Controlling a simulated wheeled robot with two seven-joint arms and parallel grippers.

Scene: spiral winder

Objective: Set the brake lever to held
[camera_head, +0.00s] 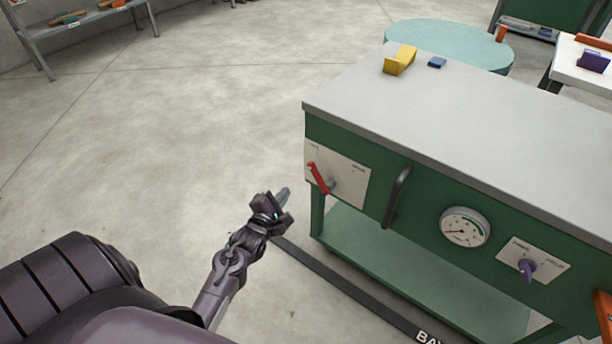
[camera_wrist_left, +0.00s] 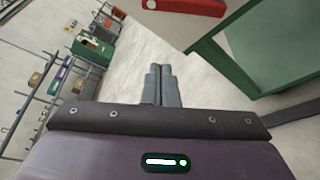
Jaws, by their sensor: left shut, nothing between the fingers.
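A red lever (camera_head: 318,178) sits on a pale label plate (camera_head: 350,180) at the left end of the green cabinet's front. Its arm tilts up and to the left from a grey pivot, towards the left label; the lettering is too small to read surely. In the left wrist view the red lever (camera_wrist_left: 185,5) shows at the top edge, partly cut off. My left gripper (camera_head: 284,193) is shut and empty, left of the lever and apart from it. Its closed fingers also show in the left wrist view (camera_wrist_left: 163,82). My right gripper is out of view.
The green cabinet (camera_head: 400,262) has a grey top, a black handle (camera_head: 397,197), a round gauge (camera_head: 465,227) and a purple knob (camera_head: 526,267). A yellow block (camera_head: 400,60) and a blue block (camera_head: 437,62) lie on top.

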